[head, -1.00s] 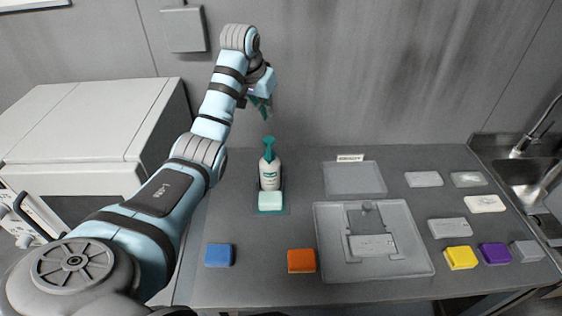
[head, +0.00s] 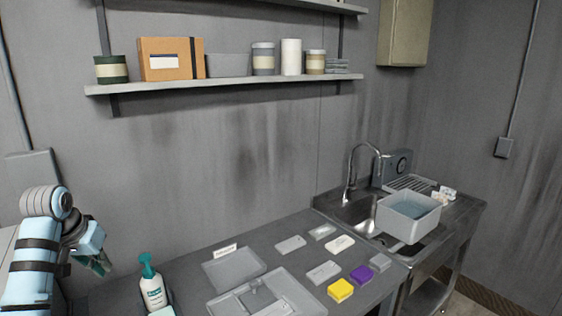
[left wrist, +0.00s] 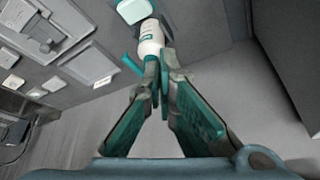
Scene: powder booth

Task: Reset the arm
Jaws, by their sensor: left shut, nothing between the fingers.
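My left arm comes in at the lower left of the head view. Its gripper (head: 70,262) is raised beside the pump bottle, pointing down and partly cut off from clear sight by its own wrist. In the left wrist view the two green-padded fingers (left wrist: 158,82) meet at their tips with nothing between them. The white pump bottle (head: 153,291) with its teal pump stands on the counter, apart from the gripper. It also shows beyond the fingertips in the left wrist view (left wrist: 151,42). My right gripper is in neither view.
The grey counter holds a grey tray (head: 222,304), a flat panel (head: 234,267), a yellow block (head: 340,290) and a purple block (head: 361,274). A sink with a grey basin (head: 432,222) is at the right. A loaded shelf (head: 225,84) hangs on the wall.

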